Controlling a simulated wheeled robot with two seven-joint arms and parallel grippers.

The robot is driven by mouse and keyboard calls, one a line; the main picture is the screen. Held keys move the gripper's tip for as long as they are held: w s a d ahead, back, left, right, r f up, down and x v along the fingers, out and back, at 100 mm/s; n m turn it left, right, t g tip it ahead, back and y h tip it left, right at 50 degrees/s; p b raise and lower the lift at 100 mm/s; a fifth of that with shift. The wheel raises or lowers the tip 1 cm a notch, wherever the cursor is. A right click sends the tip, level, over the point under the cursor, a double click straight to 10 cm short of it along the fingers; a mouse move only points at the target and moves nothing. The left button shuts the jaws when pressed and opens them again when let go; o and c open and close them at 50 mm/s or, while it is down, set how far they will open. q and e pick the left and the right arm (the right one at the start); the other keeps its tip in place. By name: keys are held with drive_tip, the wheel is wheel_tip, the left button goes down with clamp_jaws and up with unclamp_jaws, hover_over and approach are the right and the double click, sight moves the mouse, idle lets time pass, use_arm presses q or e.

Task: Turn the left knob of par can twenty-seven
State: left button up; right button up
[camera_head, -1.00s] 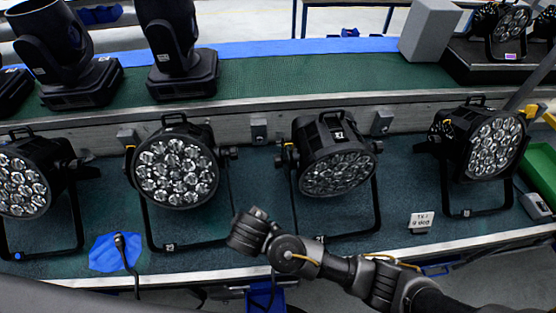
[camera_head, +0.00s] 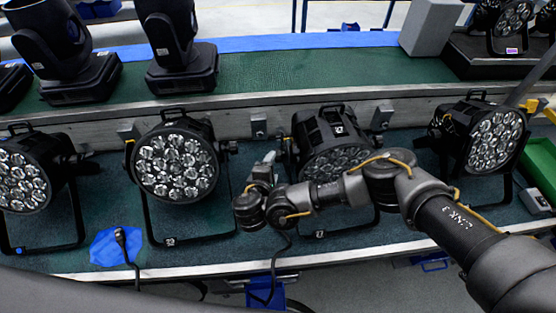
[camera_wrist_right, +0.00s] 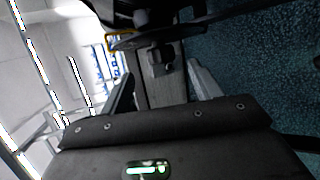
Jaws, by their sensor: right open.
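The third par can from the left (camera_head: 330,150) stands tilted in its yoke on the green bench. Its white label is small and looks like 27. Its left knob (camera_head: 281,145) is on the yoke's left side. My right gripper (camera_head: 267,163) is open and empty, just left of and below that knob, apart from it as far as I can see. My right forearm covers the can's lower front. In the right wrist view the two fingers (camera_wrist_right: 163,88) stand apart, with a dark part of the can (camera_wrist_right: 155,18) ahead. My left gripper is out of view.
Other par cans stand on the left (camera_head: 175,165) and right (camera_head: 490,140). A grey rail (camera_head: 220,125) runs behind them. Moving heads (camera_head: 172,45) stand on the shelf above. A blue cloth (camera_head: 108,246) with a cable lies at the bench's front edge.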

sight(277, 159)
drive_tip(key=b+x, duration=0.3)
drive_tip(key=x, duration=0.3)
drive_tip(key=shift+f, duration=0.2)
drive_tip(key=shift+w+d+f, duration=0.1)
drive_tip(key=shift+w+d, duration=0.05)
drive_tip(key=shift+w, duration=0.4)
drive_tip(key=shift+c, duration=0.4)
